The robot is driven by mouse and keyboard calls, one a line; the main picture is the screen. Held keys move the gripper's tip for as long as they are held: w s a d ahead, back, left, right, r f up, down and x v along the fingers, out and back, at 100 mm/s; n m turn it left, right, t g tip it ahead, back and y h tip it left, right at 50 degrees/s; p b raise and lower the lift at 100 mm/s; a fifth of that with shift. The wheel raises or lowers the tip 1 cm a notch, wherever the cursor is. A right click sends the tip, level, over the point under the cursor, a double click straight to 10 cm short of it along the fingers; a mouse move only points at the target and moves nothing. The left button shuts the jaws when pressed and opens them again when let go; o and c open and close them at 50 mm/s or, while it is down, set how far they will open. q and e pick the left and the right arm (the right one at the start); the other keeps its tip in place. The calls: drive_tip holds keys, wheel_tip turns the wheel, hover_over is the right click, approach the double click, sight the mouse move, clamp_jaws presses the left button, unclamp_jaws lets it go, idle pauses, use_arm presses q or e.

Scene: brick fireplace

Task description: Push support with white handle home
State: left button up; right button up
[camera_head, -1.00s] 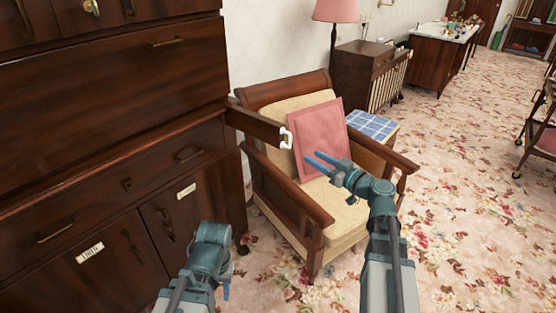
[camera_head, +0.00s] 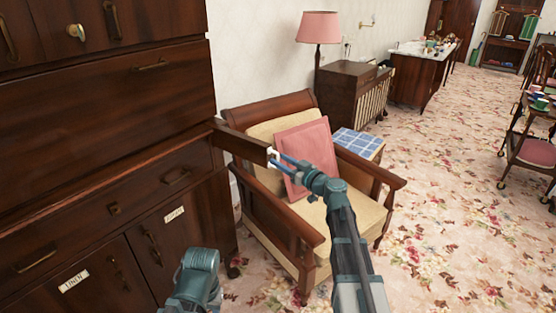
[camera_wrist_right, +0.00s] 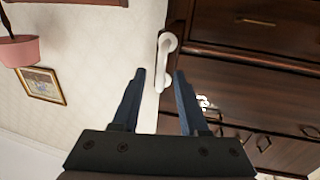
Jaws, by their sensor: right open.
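The support (camera_head: 242,143) is a dark wooden bar sticking out to the right from the side of the tall cabinet, above the armchair. Its white handle (camera_head: 271,154) is on its outer end. My right gripper (camera_head: 283,161) is open, with its fingertips at the handle in the head view. In the right wrist view, the white handle (camera_wrist_right: 165,62) shows between and just beyond the open fingertips (camera_wrist_right: 160,74); whether they touch it I cannot tell. My left arm (camera_head: 197,275) is low at the bottom edge, and its fingers are not clear.
The tall dark cabinet (camera_head: 110,120) fills the left side. An armchair (camera_head: 328,219) with a pink cushion (camera_head: 309,150) stands below the support. A side cabinet (camera_head: 345,90) and pink lamp (camera_head: 320,27) are behind. Flowered carpet (camera_head: 450,200) is open to the right.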

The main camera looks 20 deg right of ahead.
drive_tip(key=shift+x, duration=0.9)
clamp_jaws()
idle(0.9)
